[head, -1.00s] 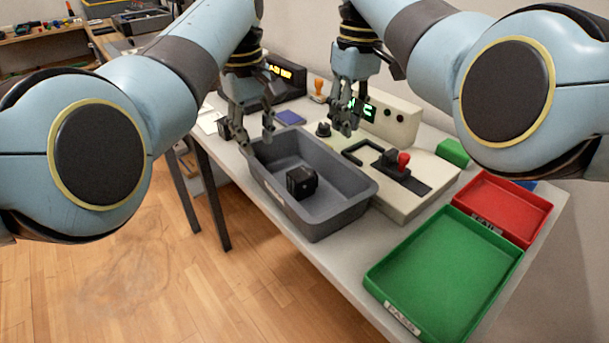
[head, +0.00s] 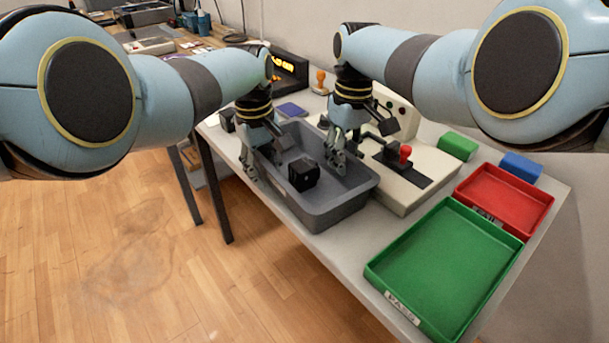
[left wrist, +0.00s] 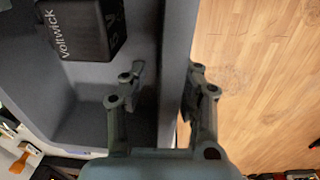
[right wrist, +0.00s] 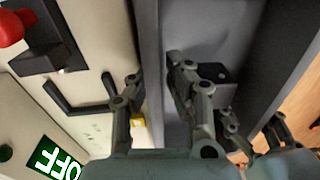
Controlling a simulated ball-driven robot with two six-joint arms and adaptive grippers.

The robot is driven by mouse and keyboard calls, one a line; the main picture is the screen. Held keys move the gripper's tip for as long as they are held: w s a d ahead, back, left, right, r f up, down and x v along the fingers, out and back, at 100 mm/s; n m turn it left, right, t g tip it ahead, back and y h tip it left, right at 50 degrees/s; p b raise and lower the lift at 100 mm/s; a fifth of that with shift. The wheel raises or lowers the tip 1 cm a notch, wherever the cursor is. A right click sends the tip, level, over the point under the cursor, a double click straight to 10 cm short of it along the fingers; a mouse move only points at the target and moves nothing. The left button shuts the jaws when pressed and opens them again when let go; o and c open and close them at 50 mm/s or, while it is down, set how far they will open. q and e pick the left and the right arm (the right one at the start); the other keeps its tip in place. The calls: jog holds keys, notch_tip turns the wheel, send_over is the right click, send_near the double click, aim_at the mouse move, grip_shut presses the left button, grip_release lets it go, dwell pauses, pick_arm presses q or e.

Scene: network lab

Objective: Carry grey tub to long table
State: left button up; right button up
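The grey tub (head: 345,207) stands on a pale table (head: 345,245), near its front-left edge. A black box (head: 303,175) lies inside it; it reads "Voltwick" in the left wrist view (left wrist: 85,32). My left gripper (head: 264,168) is open, its fingers on either side of the tub's near-left wall (left wrist: 176,50). My right gripper (head: 336,160) is open at the opposite wall, with that wall (right wrist: 149,40) between its fingers in the right wrist view. Gaps show between fingers and walls. I cannot tell which surface is the long table.
A beige control panel (head: 405,190) with a red-knobbed lever (head: 405,152) stands close behind the tub. A green tray (head: 445,265) and a red tray (head: 505,200) lie to the right. A cluttered wooden bench (head: 215,35) is at the back left. Wooden floor (head: 110,250) is clear at the left.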

pick_arm(q)
jog(key=shift+f, duration=0.3)
grip_shut()
dwell(0.4)
